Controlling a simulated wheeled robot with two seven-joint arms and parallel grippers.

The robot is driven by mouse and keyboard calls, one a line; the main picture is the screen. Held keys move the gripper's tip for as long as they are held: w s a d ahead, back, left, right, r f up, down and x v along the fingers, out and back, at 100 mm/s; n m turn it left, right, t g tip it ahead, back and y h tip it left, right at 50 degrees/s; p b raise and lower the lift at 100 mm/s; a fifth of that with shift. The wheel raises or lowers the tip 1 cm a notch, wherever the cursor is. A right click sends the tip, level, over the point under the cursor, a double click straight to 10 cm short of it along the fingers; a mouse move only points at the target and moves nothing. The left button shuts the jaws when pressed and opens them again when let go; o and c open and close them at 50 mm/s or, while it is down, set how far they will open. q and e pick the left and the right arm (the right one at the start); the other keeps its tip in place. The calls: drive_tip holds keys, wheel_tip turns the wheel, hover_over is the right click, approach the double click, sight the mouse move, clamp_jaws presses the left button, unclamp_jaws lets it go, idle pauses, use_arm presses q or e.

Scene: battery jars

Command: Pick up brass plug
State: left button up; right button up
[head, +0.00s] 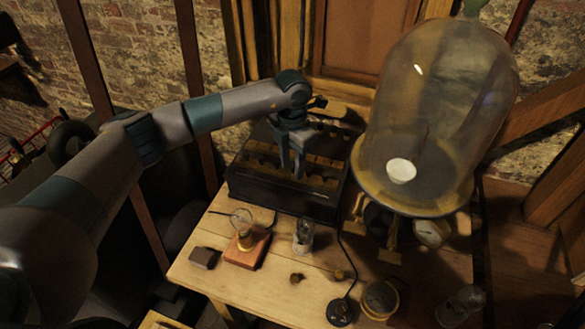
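My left gripper (291,172) reaches down over a dark box (283,200) at the back of the table. Its two fingers point downward with a gap between them, and I see nothing clearly held there. Rows of brass blocks (318,181) lie on the box top around and below the fingertips. I cannot make out a separate plug among them. Two small brass-coloured pieces lie on the front table, one left (297,277) and one right (338,274). They are too small to identify surely. My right gripper is not in view.
A large glass bell jar (440,110) stands right of the box. On the wooden table (220,228) are a bulb on a wooden base (246,252), a small glass jar (303,236), a dark block (205,257), a round brass-rimmed dish (380,299) and a black disc with a cord (341,312).

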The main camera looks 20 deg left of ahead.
sight(292, 165)
use_arm(q)
drive_tip(key=shift+c, duration=0.6)
clamp_jaws()
drive_tip(key=shift+r, duration=0.1)
drive_tip(key=shift+r+b, duration=0.35)
drive_tip(key=shift+r, duration=0.1)
wheel_tip(292, 165, up, 7)
drive_tip(key=b, duration=0.3)
drive_tip(key=shift+r, duration=1)
